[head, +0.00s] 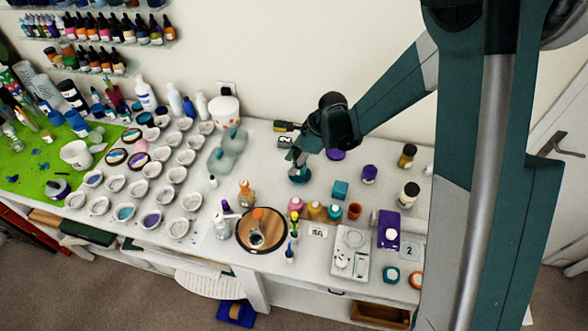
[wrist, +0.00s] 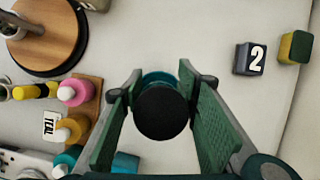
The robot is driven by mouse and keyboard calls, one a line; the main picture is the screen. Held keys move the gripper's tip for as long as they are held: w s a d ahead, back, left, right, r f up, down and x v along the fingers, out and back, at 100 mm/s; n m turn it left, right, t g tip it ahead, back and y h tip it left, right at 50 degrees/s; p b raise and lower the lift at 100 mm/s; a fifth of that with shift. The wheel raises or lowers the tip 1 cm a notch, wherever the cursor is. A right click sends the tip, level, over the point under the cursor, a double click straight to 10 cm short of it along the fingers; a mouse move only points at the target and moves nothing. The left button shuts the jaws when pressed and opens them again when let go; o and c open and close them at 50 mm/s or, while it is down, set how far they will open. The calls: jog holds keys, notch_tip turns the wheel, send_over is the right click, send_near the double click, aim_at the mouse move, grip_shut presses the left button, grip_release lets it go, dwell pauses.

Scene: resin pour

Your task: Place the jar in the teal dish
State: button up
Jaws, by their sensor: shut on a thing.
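My gripper (head: 296,160) reaches down to the back middle of the table. In the wrist view my gripper (wrist: 160,92) is shut on a jar with a round black top (wrist: 162,112), held between the green finger pads. The teal dish (head: 300,178) is directly below the gripper. Its teal rim also shows in the wrist view (wrist: 157,77), just behind the jar's top. The jar's lower part is hidden, so I cannot tell whether it touches the dish. In the head view the fingers mostly hide the jar.
A dark block marked 2 (wrist: 249,58) and a yellow-green block (wrist: 294,46) stand nearby. A round wooden board (head: 247,241) lies in front. Several small cups fill the left.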

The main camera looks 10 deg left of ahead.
jog(key=shift+f, duration=1.6)
jog(key=shift+s+d+f+b, duration=0.1)
jog(key=shift+s+f+b, duration=0.05)
jog(key=shift+f+b, duration=0.3)
jog(key=o, duration=0.8)
jog(key=shift+o, duration=0.4)
jog(key=shift+r, duration=0.25)
